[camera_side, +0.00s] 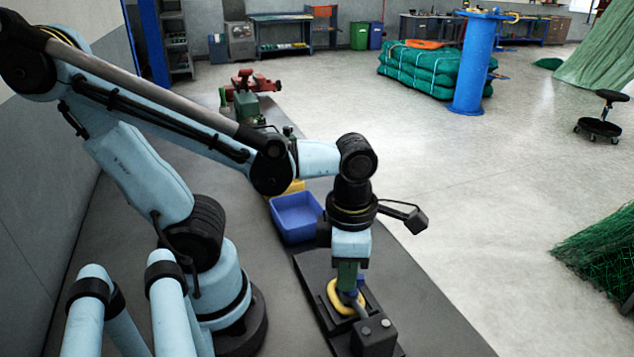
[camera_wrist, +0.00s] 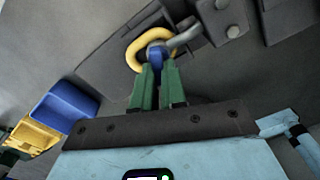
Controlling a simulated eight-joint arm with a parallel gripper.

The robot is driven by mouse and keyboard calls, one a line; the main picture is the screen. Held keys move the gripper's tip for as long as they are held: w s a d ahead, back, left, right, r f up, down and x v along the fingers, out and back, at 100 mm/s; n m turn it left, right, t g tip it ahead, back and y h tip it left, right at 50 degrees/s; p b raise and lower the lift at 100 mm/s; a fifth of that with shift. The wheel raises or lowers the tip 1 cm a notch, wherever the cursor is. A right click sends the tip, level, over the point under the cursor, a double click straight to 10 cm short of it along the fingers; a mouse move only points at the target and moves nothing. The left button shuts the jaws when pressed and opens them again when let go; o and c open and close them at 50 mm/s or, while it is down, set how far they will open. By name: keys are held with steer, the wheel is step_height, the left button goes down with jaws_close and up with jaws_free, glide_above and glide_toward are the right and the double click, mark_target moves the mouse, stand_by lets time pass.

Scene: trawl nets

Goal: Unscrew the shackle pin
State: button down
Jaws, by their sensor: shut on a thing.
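The shackle (camera_wrist: 185,39) is a grey metal bow held at a dark clamp block (camera_wrist: 222,18); it also shows in the side view (camera_side: 352,298). A yellow ring (camera_wrist: 133,50) hangs through or around the shackle; I cannot tell exactly how they link. The shackle pin has a blue head (camera_wrist: 155,54). My gripper (camera_wrist: 157,72) has green fingers, which are closed on the blue pin head. In the side view my gripper (camera_side: 348,277) points down over the fixture, and its fingers partly hide the pin and the yellow ring (camera_side: 340,296).
A dark base plate (camera_side: 315,275) carries the clamp block on the bench. A blue bin (camera_side: 296,216) stands just behind it, with a yellow bin (camera_side: 292,187) beyond. A red and green vise (camera_side: 248,95) sits farther back. The bench's right edge runs close by.

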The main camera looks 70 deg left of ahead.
steer(key=c, duration=1.2)
jaws_free()
steer(key=shift+r, duration=0.1)
steer(key=shift+r, duration=5.95)
